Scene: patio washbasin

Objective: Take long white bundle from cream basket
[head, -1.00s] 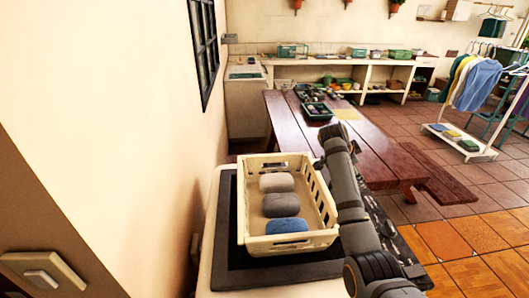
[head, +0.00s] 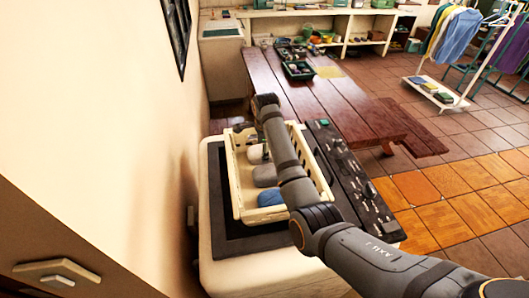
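The cream basket (head: 236,188) sits on a dark mat on a white-edged top, beside the wall. Inside, a pale bundle (head: 256,155) lies toward the far end, a grey bundle (head: 265,175) in the middle and a blue bundle (head: 270,198) at the near end. My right arm comes in from the lower right and crosses over the basket's right side. My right gripper (head: 256,137) points down at the basket's far end, by the pale bundle. The wrist partly hides its fingers, so its opening and any contact are unclear. My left gripper is out of view.
The wall stands close to the left of the basket. A dark panel (head: 350,180) with small items lies right of it. Behind is a wooden table (head: 335,105) with a dark green tray (head: 298,71). Tiled floor is open at the right.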

